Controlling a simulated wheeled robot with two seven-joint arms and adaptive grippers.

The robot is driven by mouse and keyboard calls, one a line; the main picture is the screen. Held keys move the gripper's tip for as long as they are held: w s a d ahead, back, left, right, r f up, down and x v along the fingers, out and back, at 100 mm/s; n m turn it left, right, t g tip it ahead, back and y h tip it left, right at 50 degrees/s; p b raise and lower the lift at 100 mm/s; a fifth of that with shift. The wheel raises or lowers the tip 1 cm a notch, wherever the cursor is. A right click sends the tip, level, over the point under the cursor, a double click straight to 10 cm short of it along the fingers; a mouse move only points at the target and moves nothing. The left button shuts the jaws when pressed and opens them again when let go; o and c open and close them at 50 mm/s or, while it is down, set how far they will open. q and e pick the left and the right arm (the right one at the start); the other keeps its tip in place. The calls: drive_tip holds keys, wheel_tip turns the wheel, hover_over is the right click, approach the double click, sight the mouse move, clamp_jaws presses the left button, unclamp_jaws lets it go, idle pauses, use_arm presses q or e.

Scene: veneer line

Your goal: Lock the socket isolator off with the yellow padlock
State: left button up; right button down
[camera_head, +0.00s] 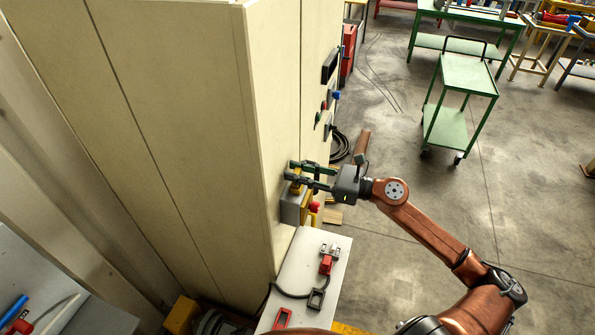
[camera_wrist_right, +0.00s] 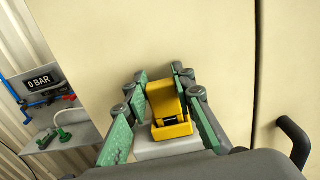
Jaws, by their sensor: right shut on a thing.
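The piece sits over the grey box top (camera_wrist_right: 170,147). I cannot tell whether it is the yellow padlock or a yellow part of the isolator. My left gripper is out of view.
The cream cabinet (camera_head: 190,110) stands close on the left, with several knobs higher on its side. A pale bench (camera_head: 305,250) below holds a red item (camera_head: 326,265) and a dark cable. A green trolley (camera_head: 468,75) stands farther off; the floor between is mostly clear.

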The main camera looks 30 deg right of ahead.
drive_tip(key=shift+f+b, duration=0.35)
drive_tip(key=shift+f, duration=0.1)
drive_tip(key=c, duration=1.5)
unclamp_jaws()
drive_tip(key=shift+c, duration=0.2)
drive_tip(key=shift+d, duration=0.1)
drive_tip(key=v, duration=1.2)
drive_tip(key=shift+w, duration=0.1)
